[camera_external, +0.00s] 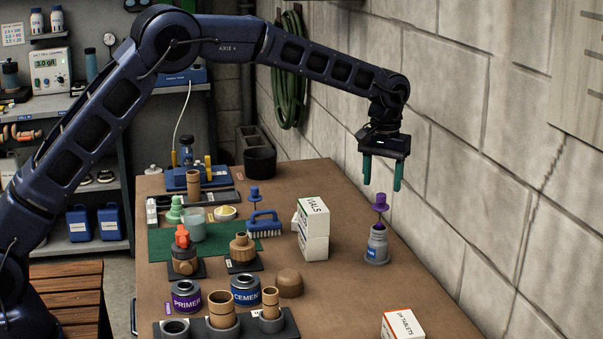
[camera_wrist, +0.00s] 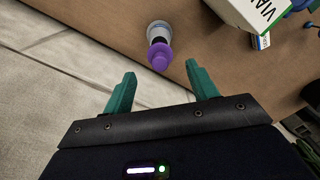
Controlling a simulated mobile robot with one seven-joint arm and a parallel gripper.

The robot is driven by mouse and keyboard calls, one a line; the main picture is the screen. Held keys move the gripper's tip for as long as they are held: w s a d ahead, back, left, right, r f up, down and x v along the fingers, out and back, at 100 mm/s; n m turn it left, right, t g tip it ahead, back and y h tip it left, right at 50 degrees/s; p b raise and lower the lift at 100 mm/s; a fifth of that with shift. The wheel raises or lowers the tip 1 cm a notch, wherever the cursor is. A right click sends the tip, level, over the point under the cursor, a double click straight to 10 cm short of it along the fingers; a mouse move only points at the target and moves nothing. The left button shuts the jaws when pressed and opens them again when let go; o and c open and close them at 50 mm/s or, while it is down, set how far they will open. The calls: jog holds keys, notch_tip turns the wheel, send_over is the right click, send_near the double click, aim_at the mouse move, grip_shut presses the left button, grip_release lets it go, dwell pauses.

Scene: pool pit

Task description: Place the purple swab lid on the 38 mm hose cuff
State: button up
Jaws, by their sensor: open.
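The purple swab lid (camera_external: 380,203) is at the top of a grey-white bottle (camera_external: 377,246) near the table's right edge. A thin stem shows below the lid. In the wrist view the lid (camera_wrist: 159,56) and bottle (camera_wrist: 158,30) lie just past the fingertips. My gripper (camera_external: 381,186) is open and empty, pointing down just above the lid; its teal fingers (camera_wrist: 161,70) do not visibly touch it. Tan cuffs stand in the front dark holder: a wider one (camera_external: 222,310) and a narrower one (camera_external: 270,302). Another tan cuff (camera_external: 193,186) stands at the back. I cannot read which is 38 mm.
Primer (camera_external: 187,302) and cement (camera_external: 246,291) cans, a brown dome (camera_external: 289,284) and a tablets box (camera_external: 402,326) are nearer the front. A block wall (camera_external: 480,150) runs close on the right. The table's middle right is clear.

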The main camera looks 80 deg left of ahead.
notch_tip(320, 180, up, 7)
jog(key=s+d+r+m+t, duration=0.1)
jog(key=s+d+r, duration=0.2)
jog(key=s+r, duration=0.35)
jog(key=s+d+r+m, duration=0.1)
jog(key=s+d+r, duration=0.2)
jog(key=s+r, duration=0.3)
jog(key=s+d+r+m+t, duration=0.1)
jog(key=s+d+r, duration=0.15)
jog(key=s, duration=0.55)
jog(key=s+d+r+m, duration=0.1)
jog(key=s+d+r, duration=0.15)
jog(key=s, duration=0.65)
jog(key=s+d+f+m+t, duration=0.1)
jog(key=s+d+f, duration=0.1)
jog(key=s, duration=0.8)
jog(key=s+d+f+m, duration=0.2)
jog(key=s+f, duration=0.2)
jog(key=s, duration=0.6)
jog(key=s+d+f+m+t, duration=0.1)
jog(key=s+f, duration=0.3)
jog(key=s, duration=0.7)
jog(key=shift+d+m+t, duration=0.3)
jog(key=shift+d+m, duration=0.2)
